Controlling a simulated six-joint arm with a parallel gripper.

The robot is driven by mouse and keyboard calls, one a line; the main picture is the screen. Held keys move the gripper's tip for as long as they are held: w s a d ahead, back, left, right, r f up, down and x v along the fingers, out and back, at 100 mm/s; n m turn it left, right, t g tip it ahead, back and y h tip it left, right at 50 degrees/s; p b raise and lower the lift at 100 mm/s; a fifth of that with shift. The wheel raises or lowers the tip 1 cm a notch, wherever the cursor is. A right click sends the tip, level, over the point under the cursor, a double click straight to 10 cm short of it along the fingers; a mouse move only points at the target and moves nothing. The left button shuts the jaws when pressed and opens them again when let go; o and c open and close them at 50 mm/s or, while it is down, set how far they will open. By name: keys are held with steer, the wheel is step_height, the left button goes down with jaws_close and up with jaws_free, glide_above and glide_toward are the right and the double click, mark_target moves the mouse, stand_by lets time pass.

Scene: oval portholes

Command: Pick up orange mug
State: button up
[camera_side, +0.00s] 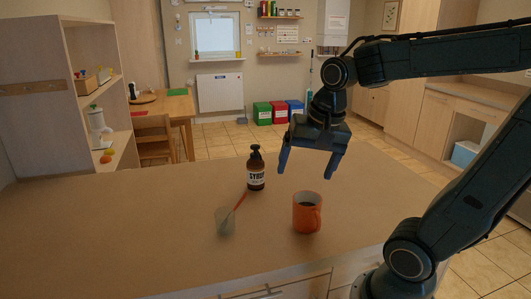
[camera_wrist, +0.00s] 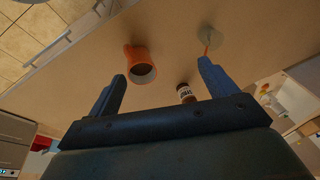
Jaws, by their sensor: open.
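In the wrist view the mug (camera_wrist: 140,65) lies beyond the fingertips, between the two fingers in the picture and nearer the left one. My gripper (camera_wrist: 160,70) shows there with its blue fingers spread wide and nothing between them.
A brown pump bottle (camera_side: 256,170) with a label stands behind the mug to the left. The counter (camera_side: 110,225) is clear farther left. Its front edge runs close below the mug.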

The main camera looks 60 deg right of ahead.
steer(key=w+d+f+m+g, duration=0.2)
steer(key=w+d+m, duration=0.1)
steer(key=d+m, duration=0.4)
steer(key=m+g, duration=0.1)
steer(key=m, duration=0.7)
glide_above(307, 204)
steer(key=a, duration=0.3)
step_height(307, 204, down, 3)
steer(key=shift+s+r+y, duration=0.1)
steer(key=shift+s+y, duration=0.3)
steer(key=shift+s, duration=0.05)
step_height(307, 204, down, 9)
steer(key=shift+r, duration=0.2)
steer(key=shift+f, duration=0.1)
steer(key=shift+s+a+f, duration=0.1)
steer(key=shift+f, duration=2.4)
